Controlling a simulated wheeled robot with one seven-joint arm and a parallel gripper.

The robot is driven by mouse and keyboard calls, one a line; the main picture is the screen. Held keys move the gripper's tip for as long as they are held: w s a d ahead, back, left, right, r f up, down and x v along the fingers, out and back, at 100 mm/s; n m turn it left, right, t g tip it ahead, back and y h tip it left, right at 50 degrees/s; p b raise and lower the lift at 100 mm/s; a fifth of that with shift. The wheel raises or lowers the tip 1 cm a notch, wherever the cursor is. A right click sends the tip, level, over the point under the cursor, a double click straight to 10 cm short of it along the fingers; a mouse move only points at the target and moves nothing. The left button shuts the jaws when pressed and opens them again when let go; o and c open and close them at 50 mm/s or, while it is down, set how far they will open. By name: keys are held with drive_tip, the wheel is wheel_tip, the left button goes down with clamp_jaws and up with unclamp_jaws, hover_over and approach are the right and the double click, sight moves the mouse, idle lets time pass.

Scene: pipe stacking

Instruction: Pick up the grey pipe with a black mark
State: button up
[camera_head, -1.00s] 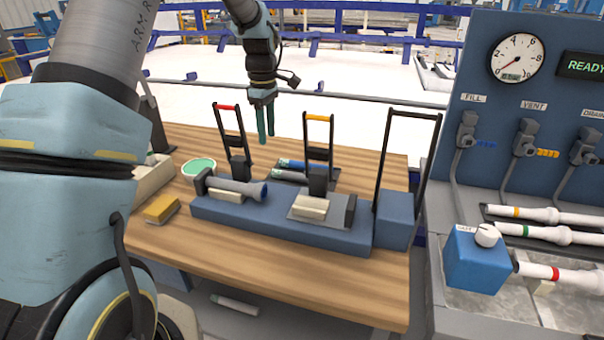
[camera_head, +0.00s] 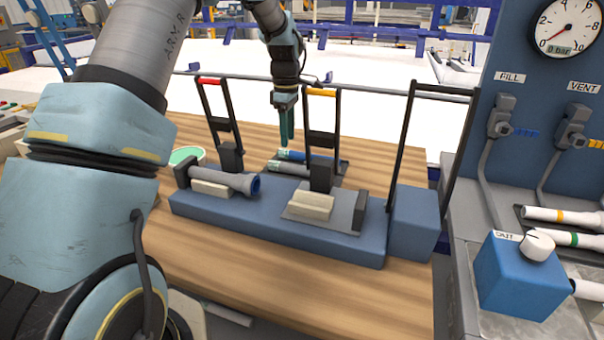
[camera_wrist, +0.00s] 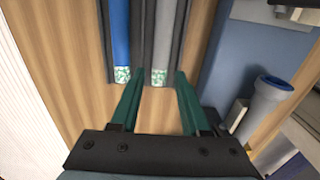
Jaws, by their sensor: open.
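A grey pipe (camera_wrist: 163,40) lies in a dark tray beside a blue pipe (camera_wrist: 120,35) in the wrist view; both have speckled green-white ends. I cannot make out a black mark on it. The grey pipe (camera_head: 284,169) also shows in the head view, behind the blue fixture. My gripper (camera_wrist: 160,80) is open and empty, its green fingers pointing at the grey pipe's end, one to each side. In the head view my gripper (camera_head: 287,142) hangs above the tray. Another grey pipe with a blue end (camera_head: 225,180) rests in the fixture.
The blue fixture (camera_head: 330,240) carries tall black clamp handles, a red-topped one (camera_head: 210,82) and a yellow-topped one (camera_head: 322,92), close to my gripper. A test panel (camera_head: 520,75) stands at the right. Bare wooden table (camera_head: 300,295) lies in front.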

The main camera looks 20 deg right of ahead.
hover_over(288, 164)
wheel_tip(288, 164, down, 4)
drive_tip(key=shift+w+d+f+p, duration=0.1)
drive_tip(key=shift+f+p, duration=0.05)
drive_tip(key=shift+p, duration=0.25)
drive_tip(key=shift+s+d+f+p, duration=0.15)
drive_tip(key=shift+f+p, duration=0.4)
drive_tip(key=shift+f, duration=0.8)
drive_tip(key=shift+s+d+f+p, duration=0.1)
drive_tip(key=shift+f+p, duration=0.45)
drive_tip(key=shift+f, duration=0.75)
drive_tip(key=shift+a, duration=0.1)
drive_tip(key=shift+c, duration=0.3)
clamp_jaws()
